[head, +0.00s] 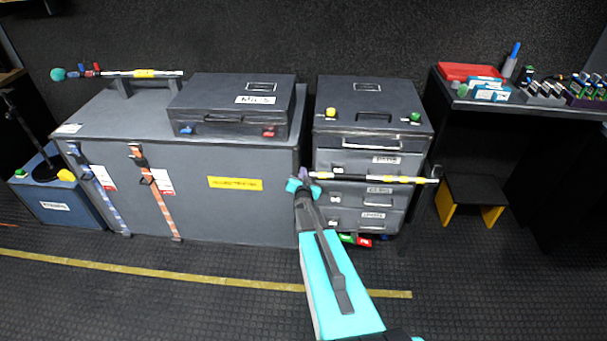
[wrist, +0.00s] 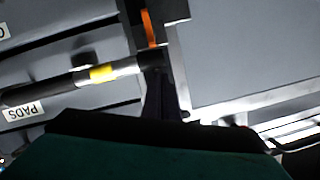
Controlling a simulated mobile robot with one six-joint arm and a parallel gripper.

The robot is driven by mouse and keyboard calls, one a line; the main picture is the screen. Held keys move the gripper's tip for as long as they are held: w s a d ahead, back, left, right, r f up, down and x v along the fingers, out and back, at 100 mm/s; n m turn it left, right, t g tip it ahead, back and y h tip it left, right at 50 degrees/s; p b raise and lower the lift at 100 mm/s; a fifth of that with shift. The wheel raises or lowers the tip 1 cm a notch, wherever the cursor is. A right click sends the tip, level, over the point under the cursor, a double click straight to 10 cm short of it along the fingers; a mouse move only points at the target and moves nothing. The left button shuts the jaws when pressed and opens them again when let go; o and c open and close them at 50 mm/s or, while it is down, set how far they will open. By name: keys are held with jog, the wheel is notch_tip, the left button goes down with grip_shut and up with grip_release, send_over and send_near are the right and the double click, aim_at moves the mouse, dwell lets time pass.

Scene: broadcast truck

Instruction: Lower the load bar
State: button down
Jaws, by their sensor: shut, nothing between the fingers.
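The load bar (head: 376,179), a pale bar with dark and yellow parts, lies level across the front of the grey drawer cabinet (head: 372,138). Its right end meets a hook-like fitting (head: 437,172) at the cabinet's right side. My gripper (head: 299,183) is at the bar's left end, between the cabinet and the large trunk. In the wrist view the bar (wrist: 82,79) runs in from the left, and its dark end meets my dark fingers (wrist: 158,88). The fingers are shut with nothing held. Whether they touch the bar end is unclear. An orange strip (wrist: 149,28) shows just above them.
A large grey trunk (head: 240,222) stands left, with a case (head: 232,105) and a pole (head: 135,73) on top. A desk (head: 448,92) and a yellow-legged step (head: 473,192) stand right. Small red and green items (head: 357,240) lie below the cabinet. The front floor is clear.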

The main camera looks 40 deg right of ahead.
jog(key=s+a+r+b, duration=0.1)
jog(key=s+a+r, duration=0.4)
jog(key=s+a, duration=0.1)
jog(key=shift+s+r+b, duration=0.35)
jog(key=shift+s+r, duration=0.05)
jog(key=shift+s, duration=0.3)
jog(key=shift+a, duration=0.1)
dwell(0.8)
